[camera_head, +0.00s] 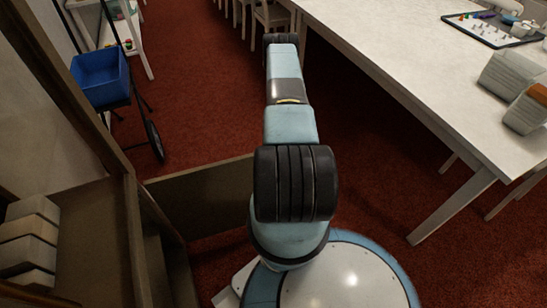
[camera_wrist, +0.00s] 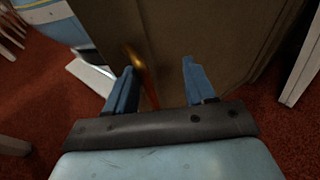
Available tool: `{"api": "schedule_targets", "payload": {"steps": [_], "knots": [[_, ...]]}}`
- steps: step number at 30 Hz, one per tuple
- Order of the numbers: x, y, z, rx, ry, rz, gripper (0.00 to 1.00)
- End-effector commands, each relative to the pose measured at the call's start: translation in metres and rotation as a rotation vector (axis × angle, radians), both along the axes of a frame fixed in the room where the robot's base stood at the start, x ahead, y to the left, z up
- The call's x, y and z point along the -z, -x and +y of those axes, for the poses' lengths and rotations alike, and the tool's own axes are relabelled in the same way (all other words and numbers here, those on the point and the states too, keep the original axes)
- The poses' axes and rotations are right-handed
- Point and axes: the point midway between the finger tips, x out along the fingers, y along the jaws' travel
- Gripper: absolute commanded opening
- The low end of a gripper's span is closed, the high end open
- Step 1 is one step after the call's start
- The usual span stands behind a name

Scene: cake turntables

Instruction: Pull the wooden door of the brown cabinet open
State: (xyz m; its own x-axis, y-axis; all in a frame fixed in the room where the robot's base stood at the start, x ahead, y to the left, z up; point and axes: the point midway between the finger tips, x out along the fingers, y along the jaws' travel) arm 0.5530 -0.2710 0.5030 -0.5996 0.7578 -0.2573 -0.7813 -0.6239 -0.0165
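The brown cabinet (camera_head: 140,235) stands at the lower left in the head view. Its wooden door (camera_head: 200,195) stands out from the frame toward my arm, so it is at least partly open. In the wrist view the door (camera_wrist: 205,35) fills the upper middle. A brass-orange handle (camera_wrist: 140,72) is on it, just right of my left finger. My gripper (camera_wrist: 158,68) has its two blue fingers well apart, with the handle showing between them. I cannot tell whether a finger touches it. The head view does not show my fingers.
A long white table (camera_head: 400,60) runs along the right, with its leg near my base. A blue bin (camera_head: 100,80) on a black wheeled cart stands at the upper left. Pale blocks (camera_head: 28,240) sit in the cabinet. Red carpet (camera_head: 200,110) is clear beyond the door.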

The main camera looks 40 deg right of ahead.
Motion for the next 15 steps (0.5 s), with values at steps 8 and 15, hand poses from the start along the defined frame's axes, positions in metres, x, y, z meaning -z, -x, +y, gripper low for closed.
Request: {"api": "schedule_targets", "payload": {"steps": [8,15], "knots": [[-0.078,0.037,0.025,-0.008,-0.184,0.148,0.35],[-0.087,0.060,0.036,-0.008,-0.182,0.150,0.33]]}}
